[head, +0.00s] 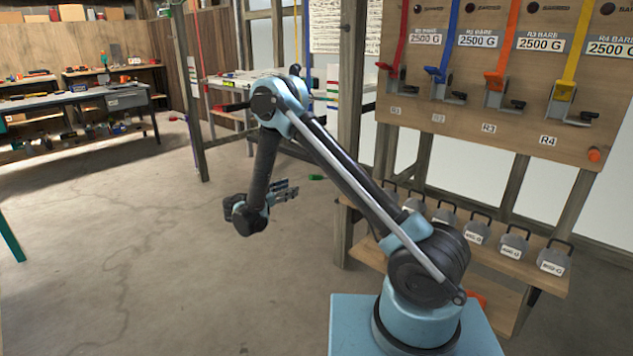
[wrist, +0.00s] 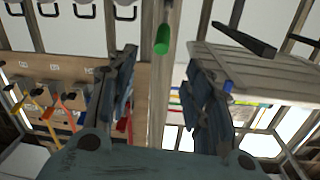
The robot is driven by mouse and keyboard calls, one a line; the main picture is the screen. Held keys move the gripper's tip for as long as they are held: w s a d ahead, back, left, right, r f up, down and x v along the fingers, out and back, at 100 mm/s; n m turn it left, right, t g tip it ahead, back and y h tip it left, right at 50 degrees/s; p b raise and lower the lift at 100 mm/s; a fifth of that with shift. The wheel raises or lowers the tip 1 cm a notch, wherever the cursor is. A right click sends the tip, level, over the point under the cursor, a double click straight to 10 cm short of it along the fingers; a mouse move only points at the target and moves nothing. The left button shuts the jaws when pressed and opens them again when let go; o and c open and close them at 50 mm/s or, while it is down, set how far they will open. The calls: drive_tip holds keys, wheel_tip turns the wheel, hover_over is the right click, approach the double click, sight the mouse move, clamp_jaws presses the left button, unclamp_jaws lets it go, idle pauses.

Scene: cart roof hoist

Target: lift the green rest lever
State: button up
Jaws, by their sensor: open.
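The green rest lever shows in the wrist view as a green rounded grip (wrist: 163,39) at upper centre, in front of a wooden post. In the head view a small green end (head: 316,178) shows just right of my gripper (head: 284,191). My gripper is open and empty in mid-air, its fingers pointing toward the green grip. In the wrist view my two fingers (wrist: 162,75) are spread apart, with the green grip beyond and roughly between their tips. They look apart from it. The rest of the lever is hard to make out.
A wooden board (head: 470,105) with red, blue, orange and yellow straps stands at right. Several grey weights (head: 514,244) sit on a shelf below. A wooden post (head: 350,130) rises behind my arm. A workbench (head: 75,97) stands at far left. The floor at left is clear.

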sight(316, 178)
drive_tip(key=x, duration=1.6)
drive_tip(key=shift+w+f, duration=0.15)
drive_tip(key=shift+w, duration=0.15)
clamp_jaws()
drive_tip(key=shift+d, duration=0.1)
